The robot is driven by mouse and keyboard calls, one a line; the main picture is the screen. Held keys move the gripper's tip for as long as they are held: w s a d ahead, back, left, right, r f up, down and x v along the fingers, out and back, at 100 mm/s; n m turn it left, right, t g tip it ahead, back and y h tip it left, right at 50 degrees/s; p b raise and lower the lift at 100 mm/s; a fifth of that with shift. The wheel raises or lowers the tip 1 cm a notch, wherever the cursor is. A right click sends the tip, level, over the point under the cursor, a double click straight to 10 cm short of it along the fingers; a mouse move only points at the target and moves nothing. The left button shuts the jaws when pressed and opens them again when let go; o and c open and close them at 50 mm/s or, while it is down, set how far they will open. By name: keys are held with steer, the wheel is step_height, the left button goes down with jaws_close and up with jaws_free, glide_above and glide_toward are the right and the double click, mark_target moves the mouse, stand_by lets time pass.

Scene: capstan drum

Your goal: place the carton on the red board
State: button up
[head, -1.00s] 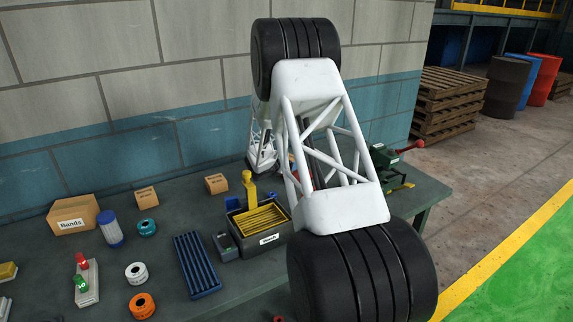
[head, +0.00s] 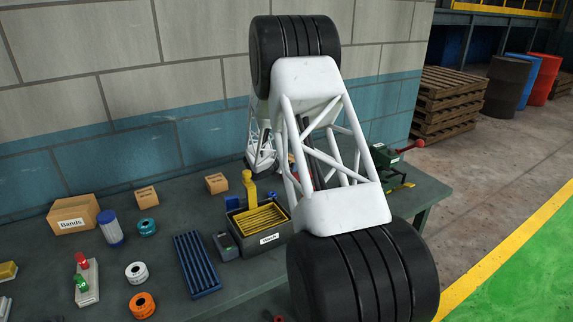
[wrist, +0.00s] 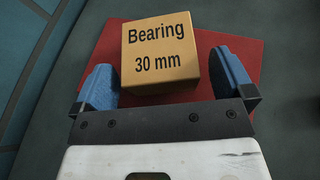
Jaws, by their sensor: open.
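The tan carton (wrist: 158,62), labelled "Bearing 30 mm", shows in the wrist view over the red board (wrist: 262,60). It appears to rest on the board, turned slightly to the board's edges; its underside is hidden. My gripper (wrist: 163,64) is open, with one blue finger on each side of the carton. A narrow gap shows at the right finger; the left finger is very close to the carton, and I cannot tell if it touches.
On the bench (head: 345,262) in the head view are a black bin (head: 263,243) with yellow parts, a blue ribbed tray (head: 196,264), a "Bands" box (head: 74,214), small boxes and tape rolls. A green machine with a red handle (head: 409,146) stands at the right end.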

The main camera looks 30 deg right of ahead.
steer(key=shift+v, duration=3.3)
steer(key=shift+r, duration=0.1)
steer(key=shift+s+a+r, duration=0.1)
steer(key=shift+s+r, duration=0.1)
steer(key=s+a+r+m+g+y, duration=0.2)
steer(key=s+a+r+m, duration=0.5)
steer(key=s, duration=0.5)
steer(key=s+a+r+m+g+y, duration=0.15)
steer(key=s+a+r+m, duration=0.3)
steer(key=s+r, duration=0.65)
steer(key=s+a+m+y, duration=0.3)
steer(key=s+a, duration=0.3)
steer(key=s, duration=0.5)
steer(key=s+a+r+m+y, duration=0.1)
steer(key=s+a+m+y, duration=0.2)
steer(key=s+a, duration=0.4)
steer(key=s+a+r+m+t+y, duration=0.1)
steer(key=s+a+m+y, duration=0.2)
steer(key=s, duration=1.2)
steer(key=a+m, duration=0.2)
steer(key=a, duration=0.1)
steer(key=shift+a, duration=0.2)
